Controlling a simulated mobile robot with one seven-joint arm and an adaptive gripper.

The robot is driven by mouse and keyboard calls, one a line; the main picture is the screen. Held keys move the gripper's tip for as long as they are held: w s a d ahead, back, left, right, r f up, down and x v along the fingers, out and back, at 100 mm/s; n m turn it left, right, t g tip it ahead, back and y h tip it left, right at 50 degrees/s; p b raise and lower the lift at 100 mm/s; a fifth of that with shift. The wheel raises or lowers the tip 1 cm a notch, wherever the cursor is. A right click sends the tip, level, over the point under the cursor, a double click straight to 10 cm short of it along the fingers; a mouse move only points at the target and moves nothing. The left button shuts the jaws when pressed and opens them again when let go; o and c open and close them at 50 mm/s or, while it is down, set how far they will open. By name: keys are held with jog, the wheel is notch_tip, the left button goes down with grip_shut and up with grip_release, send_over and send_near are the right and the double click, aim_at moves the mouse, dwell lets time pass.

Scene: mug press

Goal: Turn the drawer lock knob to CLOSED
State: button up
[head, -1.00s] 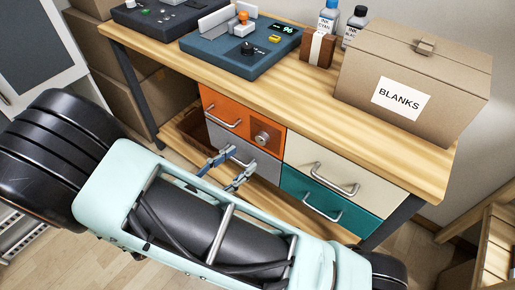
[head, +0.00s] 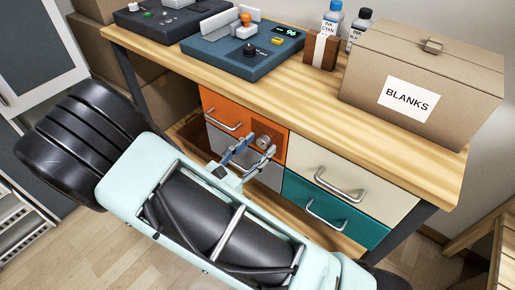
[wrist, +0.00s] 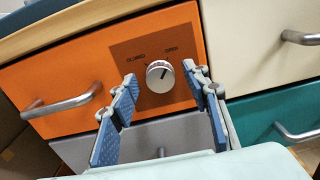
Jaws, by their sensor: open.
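The drawer lock knob (wrist: 160,76) is a round silver knob on a brown plate (wrist: 130,57) at the right of the orange drawer (wrist: 75,63). In the wrist view its dark pointer line tilts up and right, toward the right-hand label, which seems to read OPEN; CLOSED is at the upper left. The knob also shows in the head view (head: 263,141). My gripper (wrist: 160,92) is open, with one blue-padded finger to each side of the knob in the wrist view. Whether the fingertips reach the knob's depth, I cannot tell. No contact shows.
The orange drawer's handle (wrist: 62,101) sticks out left of my gripper. A grey drawer (wrist: 180,135) lies below, a cream drawer (wrist: 265,45) and a teal drawer (wrist: 265,120) to the right. The wooden worktop (head: 300,104) overhangs above, carrying the press (head: 243,55) and a BLANKS box (head: 425,75).

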jog(key=shift+w, duration=0.1)
jog(key=c, duration=1.2)
jog(key=shift+o, duration=0.2)
jog(key=shift+r+n+p, duration=0.15)
jog(key=shift+n+p, duration=0.15)
jog(key=shift+p, duration=0.3)
jog(key=n+p, duration=0.1)
jog(key=p, duration=0.1)
jog(key=shift+d+r+n+p, duration=0.1)
jog(key=shift+r+n+p, duration=0.05)
jog(key=shift+n+p, duration=0.25)
jog(key=n+p, duration=0.4)
jog(key=shift+p, duration=0.3)
jog(key=n+p, duration=0.3)
jog(key=n, duration=0.2)
jog(key=shift+f, duration=0.2)
jog(key=n+p, duration=0.1)
jog(key=n, duration=0.3)
jog(key=shift+f+p, duration=0.15)
jog(key=shift+p, duration=0.25)
jog(key=shift+n, duration=0.4)
